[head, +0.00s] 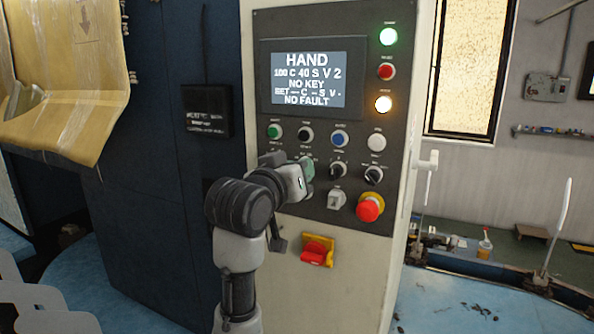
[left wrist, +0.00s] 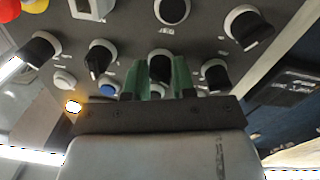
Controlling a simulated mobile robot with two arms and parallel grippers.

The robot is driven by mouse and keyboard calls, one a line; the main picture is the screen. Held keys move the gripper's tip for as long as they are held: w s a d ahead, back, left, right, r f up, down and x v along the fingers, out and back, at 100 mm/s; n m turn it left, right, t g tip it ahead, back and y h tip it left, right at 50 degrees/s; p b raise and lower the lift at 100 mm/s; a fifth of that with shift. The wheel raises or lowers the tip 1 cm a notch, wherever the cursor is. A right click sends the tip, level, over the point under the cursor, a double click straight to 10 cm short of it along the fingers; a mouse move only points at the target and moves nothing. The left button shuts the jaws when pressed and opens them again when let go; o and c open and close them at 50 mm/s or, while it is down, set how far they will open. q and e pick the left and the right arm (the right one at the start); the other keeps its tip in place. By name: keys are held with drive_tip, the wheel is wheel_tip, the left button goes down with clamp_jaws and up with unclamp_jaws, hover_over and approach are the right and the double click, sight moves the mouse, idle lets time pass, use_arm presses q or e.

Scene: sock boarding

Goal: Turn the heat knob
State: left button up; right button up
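The control panel (head: 325,228) faces me with a lit screen (head: 303,77) reading HAND, 100 C, 40 S, NO KEY, NO FAULT. My left gripper (head: 307,168) is at the panel, at the row of black knobs. In the left wrist view the panel appears upside down. There the gripper's two green fingers (left wrist: 164,78) stand apart on either side of a black knob (left wrist: 160,65). I cannot tell whether they press on it. Its label is unreadable, so I cannot tell whether it is the heat knob. My right gripper is not in view.
Beside the fingers are two other black knobs (left wrist: 100,58) (left wrist: 215,75). A red emergency stop (head: 369,209) sits lower right, a grey switch (head: 337,199) left of it. A red and yellow main switch (head: 317,251) is below. Coloured buttons (head: 340,135) line the row above.

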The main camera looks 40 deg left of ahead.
use_arm(q)
drive_tip(key=c, duration=0.3)
drive_tip(key=shift+c, duration=0.2)
drive_tip(key=shift+r+m+g+y+p, duration=0.15)
drive_tip(key=shift+m+p, duration=1)
drive_tip(key=shift+m, duration=2.65)
drive_tip(key=shift+m+g+y+p, duration=0.15)
drive_tip(key=shift+m+p, duration=0.95)
drive_tip(key=shift+m, duration=2.7)
